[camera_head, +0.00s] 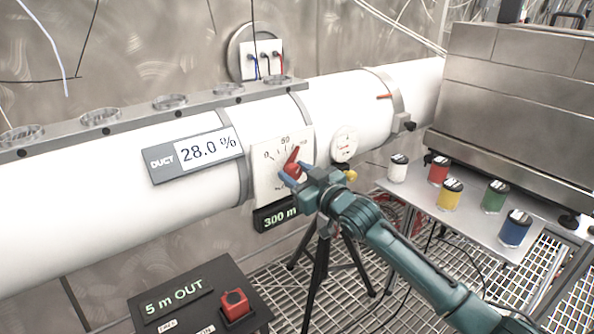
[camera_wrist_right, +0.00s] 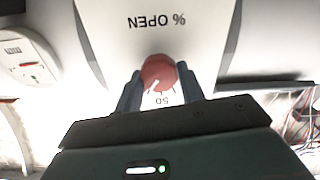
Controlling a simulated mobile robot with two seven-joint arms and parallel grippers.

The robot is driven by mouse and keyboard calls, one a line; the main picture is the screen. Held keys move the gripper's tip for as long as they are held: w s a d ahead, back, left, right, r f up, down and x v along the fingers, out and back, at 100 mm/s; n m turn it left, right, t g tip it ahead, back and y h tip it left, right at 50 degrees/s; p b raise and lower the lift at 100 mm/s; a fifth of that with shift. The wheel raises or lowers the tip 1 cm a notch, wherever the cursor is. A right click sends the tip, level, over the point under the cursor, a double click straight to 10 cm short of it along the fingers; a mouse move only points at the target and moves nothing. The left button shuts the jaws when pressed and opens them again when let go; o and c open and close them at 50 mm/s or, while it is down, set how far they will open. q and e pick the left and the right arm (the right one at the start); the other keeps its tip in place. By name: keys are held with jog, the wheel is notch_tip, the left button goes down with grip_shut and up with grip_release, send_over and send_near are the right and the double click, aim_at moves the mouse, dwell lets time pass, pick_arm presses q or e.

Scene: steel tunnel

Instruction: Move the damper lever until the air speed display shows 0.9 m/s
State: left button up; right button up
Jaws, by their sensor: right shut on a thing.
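The red damper lever (camera_head: 293,157) sits on a white dial plate (camera_head: 265,178) on the front of the white duct. The dial has a scale with 50 at its top. My right gripper (camera_head: 291,173) is shut on the lever. In the right wrist view the two blue fingers press the sides of the round red lever (camera_wrist_right: 158,71), below the upside-down words "% OPEN". The lever's far end points up, slightly right, in the head view. A display (camera_head: 196,155) marked DUCT reads 28.0 %. No reading in m/s shows. My left gripper is out of view.
A small round gauge (camera_head: 344,144) is right of the dial. A display reading "300 m" (camera_head: 276,216) hangs below it. A black box (camera_head: 190,297) reads "5 m OUT" and has a red button. Several colored jars stand on a steel shelf (camera_head: 478,228) at right.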

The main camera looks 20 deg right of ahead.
jog(key=shift+r+n+p, duration=0.1)
jog(key=shift+n+p, duration=0.35)
jog(key=shift+n, duration=0.35)
jog(key=n+p, duration=0.1)
jog(key=n, duration=0.1)
jog(key=shift+n, duration=0.3)
jog(key=shift+a+n+p, duration=0.1)
jog(key=shift+n+p, duration=0.2)
jog(key=shift+n, duration=0.5)
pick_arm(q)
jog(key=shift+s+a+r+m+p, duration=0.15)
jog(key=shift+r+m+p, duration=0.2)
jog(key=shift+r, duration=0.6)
pick_arm(e)
jog(key=shift+n, duration=0.9)
jog(key=o, duration=1)
jog(key=shift+c, duration=0.2)
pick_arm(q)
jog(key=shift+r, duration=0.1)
pick_arm(e)
jog(key=shift+s+f, duration=0.15)
jog(key=shift+f, duration=0.05)
